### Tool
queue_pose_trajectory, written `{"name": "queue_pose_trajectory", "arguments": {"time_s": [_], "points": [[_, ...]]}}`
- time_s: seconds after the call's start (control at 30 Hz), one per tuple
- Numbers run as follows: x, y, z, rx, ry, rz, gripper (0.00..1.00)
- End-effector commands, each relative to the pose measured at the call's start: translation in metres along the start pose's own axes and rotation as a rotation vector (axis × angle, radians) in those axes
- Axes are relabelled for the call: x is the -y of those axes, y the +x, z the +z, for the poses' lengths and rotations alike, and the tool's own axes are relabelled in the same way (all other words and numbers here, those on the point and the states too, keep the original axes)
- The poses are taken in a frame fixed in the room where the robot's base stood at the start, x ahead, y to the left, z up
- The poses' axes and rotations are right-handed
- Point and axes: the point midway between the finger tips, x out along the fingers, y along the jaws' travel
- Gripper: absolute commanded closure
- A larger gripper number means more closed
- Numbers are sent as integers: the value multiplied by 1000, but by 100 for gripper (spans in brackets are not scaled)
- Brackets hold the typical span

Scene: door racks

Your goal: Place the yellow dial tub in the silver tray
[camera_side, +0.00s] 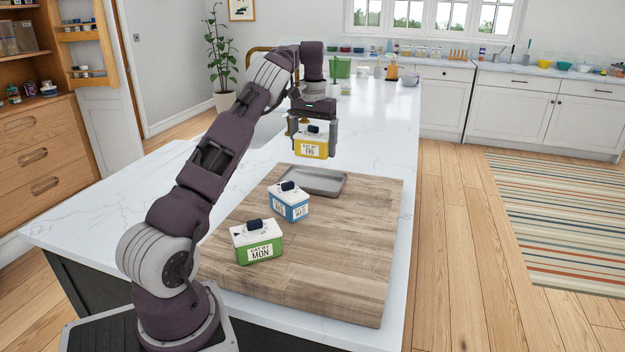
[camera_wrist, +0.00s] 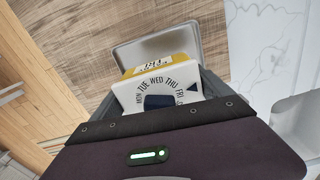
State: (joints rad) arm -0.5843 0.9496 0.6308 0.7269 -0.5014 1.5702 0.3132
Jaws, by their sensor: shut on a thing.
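The yellow dial tub (camera_side: 311,147) has a white lid, a dark dial and a label reading FRI. My gripper (camera_side: 313,140) is shut on it and holds it in the air, roughly above the far end of the silver tray. In the wrist view the tub (camera_wrist: 160,85) shows its lid with day names, between the fingers of my gripper (camera_wrist: 160,98). The silver tray (camera_side: 328,192) lies at the far part of the wooden board and looks empty. In the wrist view the tray's rim (camera_wrist: 120,50) shows behind the tub, which hides part of it.
A blue tub (camera_side: 290,208) labelled WED stands on the wooden board (camera_side: 350,240) just in front of the tray. A green tub (camera_side: 258,246) labelled MON stands nearer. The board's right side is clear. A green container (camera_side: 340,68) and other items stand farther back on the counter.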

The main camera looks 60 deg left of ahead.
Motion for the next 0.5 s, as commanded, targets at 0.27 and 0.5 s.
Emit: {"name": "queue_pose_trajectory", "arguments": {"time_s": [0.27,0.5], "points": [[1,52,1,2,0,-1,77],[2,82,0,-2,1,-2,77]]}}
